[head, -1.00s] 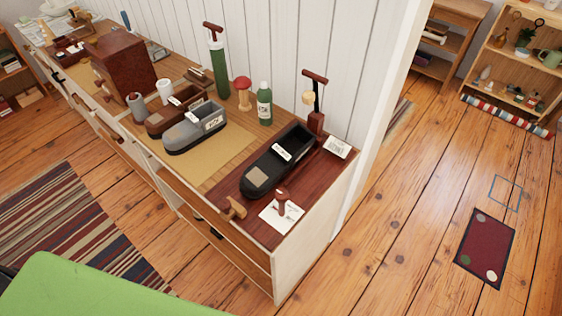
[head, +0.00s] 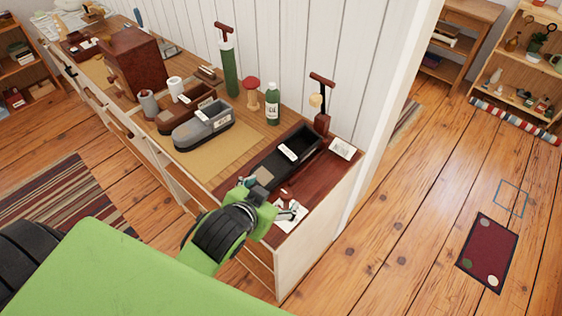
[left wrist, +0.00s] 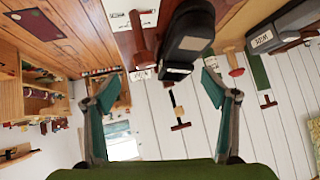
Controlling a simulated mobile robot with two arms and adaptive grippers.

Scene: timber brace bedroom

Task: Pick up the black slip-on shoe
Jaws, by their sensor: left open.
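The black slip-on shoe (head: 302,142) lies on the dark red-brown right end of the dresser top, with a white tag on it. In the head view my left gripper (head: 268,196) is over the near end of the dresser and hides the shoe's near part. It is open, with nothing between its fingers. In the left wrist view the shoe (left wrist: 188,38) is at the top middle, beyond the open fingertips (left wrist: 160,88) and apart from them. My right gripper is not in view.
A grey shoe (head: 203,128) and a brown shoe (head: 183,112) stand further left. A green bottle (head: 272,105), a red-topped wooden stand (head: 251,95) and a dark-handled tool (head: 321,105) stand behind. A white plank wall (head: 290,50) backs the dresser. A white card (head: 343,149) lies at right.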

